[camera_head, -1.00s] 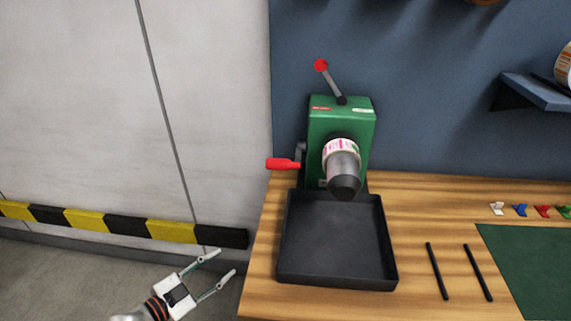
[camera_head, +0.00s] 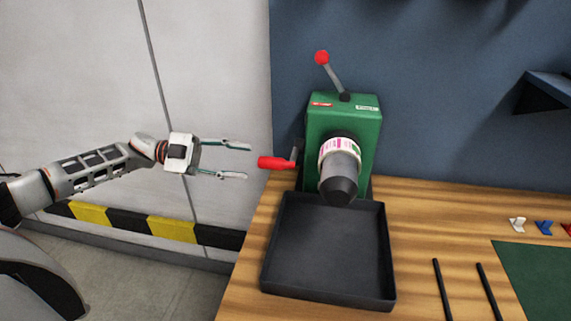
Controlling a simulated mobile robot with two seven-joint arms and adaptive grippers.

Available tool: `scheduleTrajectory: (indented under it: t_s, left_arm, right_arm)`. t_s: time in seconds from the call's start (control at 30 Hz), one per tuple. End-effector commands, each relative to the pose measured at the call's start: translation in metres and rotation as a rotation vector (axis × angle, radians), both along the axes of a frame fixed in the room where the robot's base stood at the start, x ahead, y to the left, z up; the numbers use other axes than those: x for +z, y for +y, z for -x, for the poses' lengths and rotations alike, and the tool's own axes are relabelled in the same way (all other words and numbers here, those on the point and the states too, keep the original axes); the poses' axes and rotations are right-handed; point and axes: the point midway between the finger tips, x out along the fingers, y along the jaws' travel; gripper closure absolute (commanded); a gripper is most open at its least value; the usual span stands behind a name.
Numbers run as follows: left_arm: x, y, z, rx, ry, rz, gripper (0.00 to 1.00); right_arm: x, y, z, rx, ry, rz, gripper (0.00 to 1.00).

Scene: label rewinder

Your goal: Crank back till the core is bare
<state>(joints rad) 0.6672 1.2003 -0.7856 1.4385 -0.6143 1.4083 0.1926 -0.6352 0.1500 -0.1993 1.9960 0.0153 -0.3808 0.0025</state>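The green label rewinder (camera_head: 319,124) stands at the back of the wooden bench. Its grey core (camera_head: 342,166) points forward, with a dark tapered end. A narrow band of labels (camera_head: 340,147), white with pink and green print, sits around the core near the housing. The crank's red handle (camera_head: 276,163) sticks out to the left of the housing. A lever with a red knob (camera_head: 322,57) rises from the top and leans left. My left gripper (camera_head: 247,161) is open and empty, just left of the red handle, its fingers pointing at it without touching. My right gripper is not in view.
A black tray (camera_head: 330,297) sits in front of the rewinder, below the core. Two black rods (camera_head: 441,287) and a green mat (camera_head: 537,281) lie to the right, with small coloured clips (camera_head: 517,224) behind. A wall shelf (camera_head: 546,88) is at upper right.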

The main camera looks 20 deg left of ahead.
Motion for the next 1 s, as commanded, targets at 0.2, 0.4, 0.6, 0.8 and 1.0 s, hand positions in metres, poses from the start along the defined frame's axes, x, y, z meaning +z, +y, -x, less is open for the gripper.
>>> scheduleTrajectory:
  t_s: [0.2, 0.4, 0.6, 0.8, 1.0]
  left_arm:
    - [0.005, -0.012, -0.002, -0.013, 0.001, 0.000, 0.63]
    - [0.007, -0.043, -0.010, -0.013, -0.001, 0.001, 0.63]
    - [0.005, -0.066, -0.016, -0.011, 0.000, 0.001, 0.63]
    - [0.004, -0.073, -0.018, -0.009, 0.002, 0.000, 0.63]
    - [0.003, -0.073, -0.018, -0.009, 0.002, 0.000, 0.63]
  right_arm:
    - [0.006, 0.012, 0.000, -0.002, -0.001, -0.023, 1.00]
    - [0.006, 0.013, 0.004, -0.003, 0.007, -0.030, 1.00]
    - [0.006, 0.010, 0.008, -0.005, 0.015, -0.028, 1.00]
    - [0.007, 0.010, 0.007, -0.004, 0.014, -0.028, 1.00]
    - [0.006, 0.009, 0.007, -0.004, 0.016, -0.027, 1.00]
